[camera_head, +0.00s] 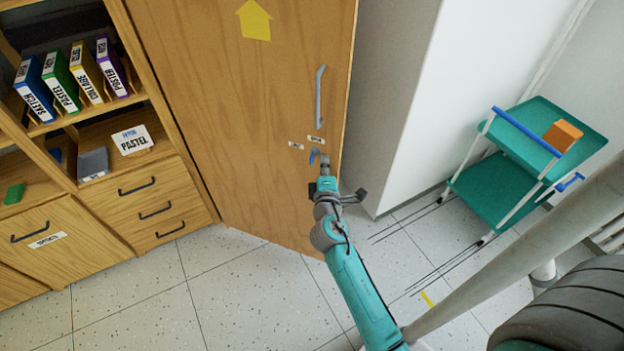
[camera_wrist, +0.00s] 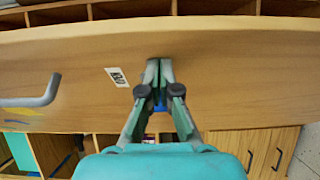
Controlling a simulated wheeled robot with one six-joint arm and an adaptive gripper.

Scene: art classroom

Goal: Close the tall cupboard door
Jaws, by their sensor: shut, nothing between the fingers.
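The tall cupboard door (camera_head: 245,110) is a wooden panel with a yellow arrow near its top and a grey bar handle (camera_head: 319,97) near its right edge. Its lower right corner stands out over the floor, so it appears ajar. My gripper (camera_head: 321,160) is at the door's face, below the handle and close to the right edge. In the wrist view my gripper (camera_wrist: 159,68) is shut and empty, its fingertips against or very near the door (camera_wrist: 220,75). The handle (camera_wrist: 35,92) is to their left. I cannot tell whether they touch. The cupboard's inside is hidden.
An open shelf unit (camera_head: 92,130) with several binders and drawers stands at the left. A teal trolley (camera_head: 497,185) carrying an orange block (camera_head: 563,135) stands at the right beside a white wall block (camera_head: 425,110). Tiled floor (camera_head: 245,290) in front of the door is clear.

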